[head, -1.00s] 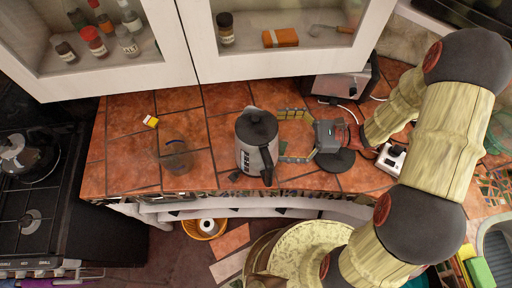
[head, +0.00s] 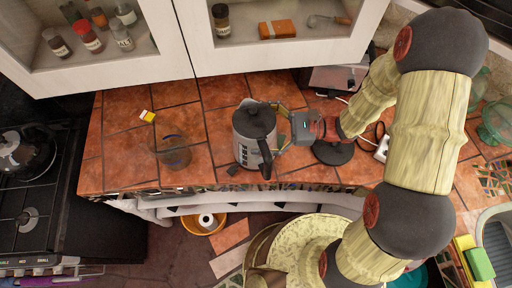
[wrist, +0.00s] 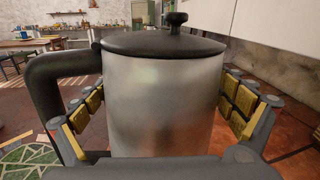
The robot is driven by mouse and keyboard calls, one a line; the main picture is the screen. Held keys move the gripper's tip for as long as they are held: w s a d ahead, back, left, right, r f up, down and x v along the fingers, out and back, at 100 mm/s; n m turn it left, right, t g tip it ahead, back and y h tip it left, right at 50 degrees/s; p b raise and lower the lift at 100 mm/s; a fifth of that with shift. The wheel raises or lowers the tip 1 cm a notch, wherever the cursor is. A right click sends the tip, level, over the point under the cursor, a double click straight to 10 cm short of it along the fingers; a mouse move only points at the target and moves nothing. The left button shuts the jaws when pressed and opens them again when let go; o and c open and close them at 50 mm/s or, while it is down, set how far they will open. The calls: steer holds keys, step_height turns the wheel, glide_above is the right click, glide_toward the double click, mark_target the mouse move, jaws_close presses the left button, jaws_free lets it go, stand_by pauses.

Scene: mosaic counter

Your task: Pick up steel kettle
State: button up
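The steel kettle (head: 246,148) stands upright on the tiled counter (head: 208,168), with a black lid and a black handle toward the front edge. My gripper (head: 272,132) reaches it from the right, with its fingers on either side of the body. In the wrist view the kettle (wrist: 160,105) fills the space between the yellow-padded fingers of my gripper (wrist: 163,92). The fingers are spread, and the handle is on the left, beside the left finger. Firm contact of the pads is not visible. The kettle's base is hidden in the wrist view.
A clear glass (head: 174,152) stands left of the kettle, and a small yellow-and-white item (head: 147,116) lies behind it. A toaster (head: 335,79) and a black round base (head: 333,152) are to the right. Glass-fronted cabinets (head: 190,70) hang over the back. The stove (head: 40,200) is at far left.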

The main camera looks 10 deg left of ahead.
steer(key=c, duration=1.5)
